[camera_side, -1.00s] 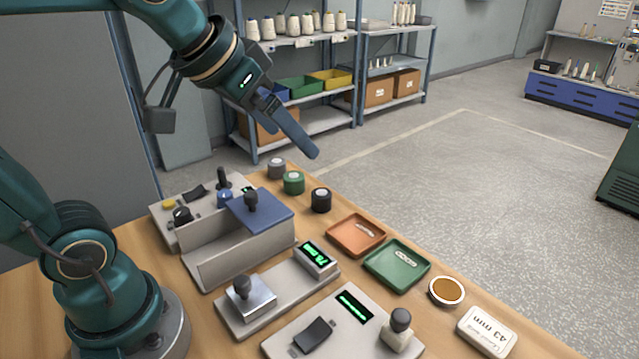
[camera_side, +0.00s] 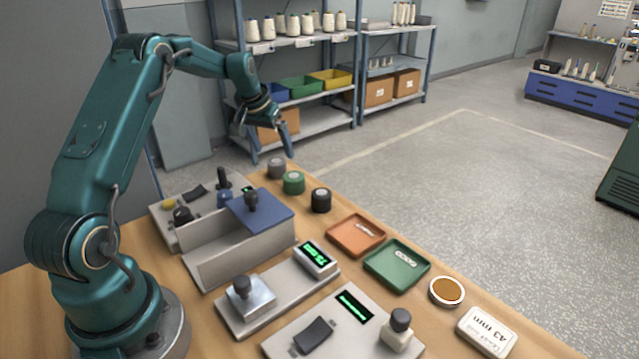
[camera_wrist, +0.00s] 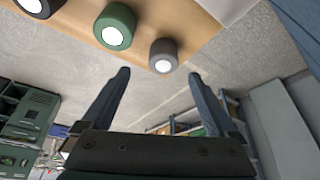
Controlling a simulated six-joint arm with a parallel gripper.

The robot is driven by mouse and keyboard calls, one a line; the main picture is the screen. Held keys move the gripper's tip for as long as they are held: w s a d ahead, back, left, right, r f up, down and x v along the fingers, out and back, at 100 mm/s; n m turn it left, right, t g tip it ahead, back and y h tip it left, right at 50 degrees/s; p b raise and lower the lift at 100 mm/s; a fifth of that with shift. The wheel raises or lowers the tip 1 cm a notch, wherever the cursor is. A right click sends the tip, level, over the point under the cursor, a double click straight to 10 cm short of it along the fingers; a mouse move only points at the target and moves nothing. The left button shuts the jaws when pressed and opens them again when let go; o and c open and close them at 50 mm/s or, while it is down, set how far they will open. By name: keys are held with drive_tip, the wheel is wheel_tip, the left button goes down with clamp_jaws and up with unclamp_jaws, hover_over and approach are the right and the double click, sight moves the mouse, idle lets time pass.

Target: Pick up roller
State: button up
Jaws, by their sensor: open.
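Three short rollers stand in a row at the far end of the wooden table: a grey one (camera_side: 277,168), a green one (camera_side: 293,183) and a black one (camera_side: 321,200). My gripper (camera_side: 284,143) is open and empty, a little above and behind the grey roller. In the wrist view the two fingers (camera_wrist: 158,75) are spread, and the grey roller (camera_wrist: 164,55) lies just beyond the gap between their tips. The green roller (camera_wrist: 115,26) is to its left, and the black roller (camera_wrist: 40,5) is partly cut off at the edge.
A grey box with a blue lid (camera_side: 260,208) stands beside the rollers. An orange tray (camera_side: 335,240), a green tray (camera_side: 372,266), a round dish (camera_side: 447,291) and devices with green displays (camera_side: 355,303) fill the near table. The table's far edge is close to the rollers.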

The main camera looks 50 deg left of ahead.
sight(276, 162)
drive_tip(key=shift+s+a+f, duration=0.15)
drive_tip(key=shift+a+f, duration=0.1)
drive_tip(key=shift+f, duration=0.15)
drive_tip(key=shift+x, duration=2.3)
clamp_jaws()
drive_tip(key=shift+r, duration=0.15)
